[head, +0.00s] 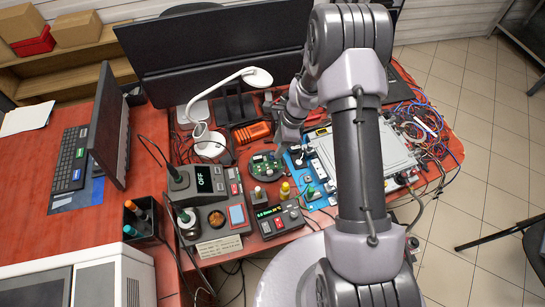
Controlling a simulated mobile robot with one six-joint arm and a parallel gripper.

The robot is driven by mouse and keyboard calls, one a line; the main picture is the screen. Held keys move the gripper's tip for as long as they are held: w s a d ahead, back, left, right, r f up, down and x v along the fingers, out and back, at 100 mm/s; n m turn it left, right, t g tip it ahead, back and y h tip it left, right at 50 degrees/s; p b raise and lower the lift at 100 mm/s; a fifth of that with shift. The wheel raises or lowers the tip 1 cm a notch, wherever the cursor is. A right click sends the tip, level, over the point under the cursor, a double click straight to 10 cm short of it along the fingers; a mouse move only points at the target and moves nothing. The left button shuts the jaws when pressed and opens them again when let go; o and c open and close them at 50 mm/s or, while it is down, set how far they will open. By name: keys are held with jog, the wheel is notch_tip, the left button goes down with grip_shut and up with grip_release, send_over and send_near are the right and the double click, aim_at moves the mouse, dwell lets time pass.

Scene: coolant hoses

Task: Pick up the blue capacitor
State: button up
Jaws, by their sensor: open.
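My gripper (290,133) hangs over the back middle of the red workbench, at the end of my grey arm. It is open, its fingers are small in this view, and nothing shows between them. It is above and just behind the green round circuit board (264,166) and the blue mat (312,204). I cannot make out the blue capacitor for certain. Several small parts stand on the blue mat, too small to tell apart, and my arm hides the area to the right of it.
Control boxes with a display reading OFF (204,179) stand at the front. A white lamp (232,82) and an orange tool (251,132) are at the left. A large grey metal case (391,150) and tangled wires (432,125) lie at the right. A black monitor (220,40) stands behind.

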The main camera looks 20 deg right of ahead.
aim_at(273, 153)
jog(key=b+x, duration=0.1)
jog(key=x, duration=0.3)
jog(key=shift+w+a+f+b, duration=0.15)
jog(key=shift+a+f+b, duration=0.1)
jog(key=shift+f+b, duration=0.1)
jog(key=shift+r, duration=0.15)
grip_shut()
